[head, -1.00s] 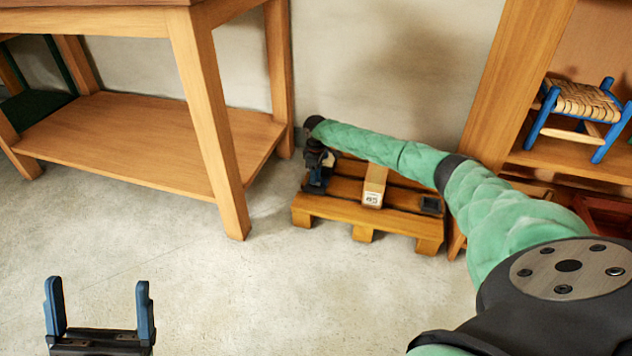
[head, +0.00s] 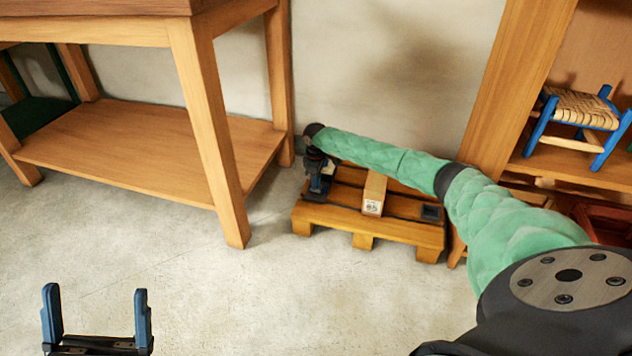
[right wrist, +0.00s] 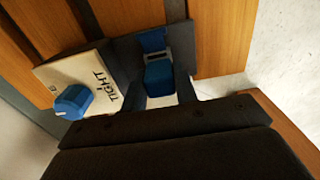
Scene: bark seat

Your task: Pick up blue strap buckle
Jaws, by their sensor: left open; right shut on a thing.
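The blue strap buckle (right wrist: 158,76) shows in the right wrist view as a blue piece between the dark sides of my right gripper (right wrist: 157,95), which is shut on it. Part of it is hidden by the gripper. In the head view my right gripper (head: 319,188) points down at the left end of a wooden pallet (head: 335,216); the buckle cannot be told apart from the gripper there. My left gripper (head: 96,318) is open and empty over the floor at lower left.
A pale panel marked TIGHT (right wrist: 108,92) with a blue knob (right wrist: 73,102) is beside the right gripper. A light wooden block (head: 375,194) and dark straps lie across the pallet. A wooden table (head: 212,140) is left, a shelf with a blue stool (head: 585,118) right. The front floor is clear.

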